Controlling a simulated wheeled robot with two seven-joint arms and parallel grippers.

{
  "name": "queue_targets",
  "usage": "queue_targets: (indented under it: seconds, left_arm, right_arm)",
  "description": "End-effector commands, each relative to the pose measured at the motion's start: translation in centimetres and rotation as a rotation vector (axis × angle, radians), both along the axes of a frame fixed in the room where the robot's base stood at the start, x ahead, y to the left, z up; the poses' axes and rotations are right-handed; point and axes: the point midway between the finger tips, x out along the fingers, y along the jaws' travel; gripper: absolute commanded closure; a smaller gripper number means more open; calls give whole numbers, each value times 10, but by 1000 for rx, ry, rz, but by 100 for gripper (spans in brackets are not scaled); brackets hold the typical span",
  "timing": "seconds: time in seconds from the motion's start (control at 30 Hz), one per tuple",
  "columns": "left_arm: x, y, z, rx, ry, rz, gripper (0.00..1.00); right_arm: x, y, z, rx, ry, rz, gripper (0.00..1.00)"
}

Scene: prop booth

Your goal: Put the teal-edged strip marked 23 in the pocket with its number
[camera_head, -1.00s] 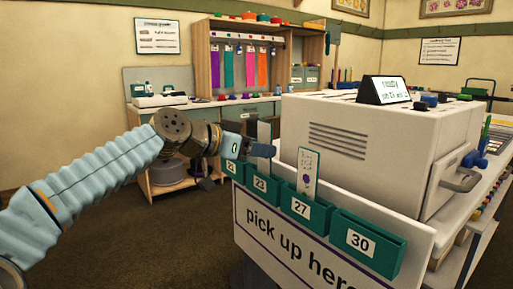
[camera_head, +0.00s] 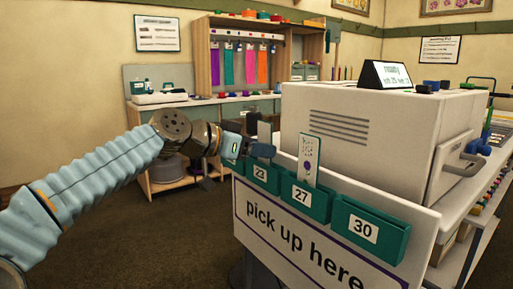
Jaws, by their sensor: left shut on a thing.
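My left gripper (camera_head: 262,150) comes in from the left and is shut on a thin greyish strip (camera_head: 264,131), whose upper part stands upright above the jaws. Its number and edge colour cannot be read from here. The jaws are just above the mouth of the teal pocket marked 23 (camera_head: 260,173). Whether the strip's lower end is inside that pocket is hidden. To the right are the teal pockets marked 27 (camera_head: 301,195) and 30 (camera_head: 362,230). A white, teal-edged strip (camera_head: 309,155) stands in pocket 27. My right gripper is out of view.
The pockets hang on a white panel reading "pick up here" (camera_head: 290,235). Behind them is a large white vented machine (camera_head: 370,125) with a small dark-framed sign (camera_head: 389,74) on top. A counter with hanging coloured strips stands at the back. The floor at left is open.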

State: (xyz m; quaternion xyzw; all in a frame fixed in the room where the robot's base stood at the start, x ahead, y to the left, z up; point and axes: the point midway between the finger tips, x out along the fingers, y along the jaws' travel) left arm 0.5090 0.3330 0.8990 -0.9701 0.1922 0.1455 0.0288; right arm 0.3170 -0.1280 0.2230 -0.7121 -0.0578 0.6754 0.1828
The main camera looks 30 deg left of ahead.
Motion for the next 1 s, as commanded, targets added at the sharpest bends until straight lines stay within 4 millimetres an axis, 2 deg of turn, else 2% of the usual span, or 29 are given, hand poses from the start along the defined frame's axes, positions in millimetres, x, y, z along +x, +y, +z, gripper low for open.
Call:
queue_targets:
  seconds: [0.13,0.17,0.3,0.37,0.63,0.73,0.87,1.0]
  left_arm:
    - [0,0,0,0,0,0,74]
    - [0,0,0,0,0,0,45]
    - [0,0,0,0,0,0,23]
    - [0,0,0,0,0,0,17]
    - [-1,1,0,0,0,0,17]
    - [-7,3,3,-1,-2,0,17]
    - [-28,13,10,-1,-3,3,17]
    - [-59,26,21,-2,-3,3,17]
  right_arm:
    - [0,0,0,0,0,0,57]
    - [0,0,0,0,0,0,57]
    - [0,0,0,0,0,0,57]
    - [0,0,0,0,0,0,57]
    - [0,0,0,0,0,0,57]
    - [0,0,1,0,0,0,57]
    - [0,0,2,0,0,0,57]
    - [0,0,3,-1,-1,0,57]
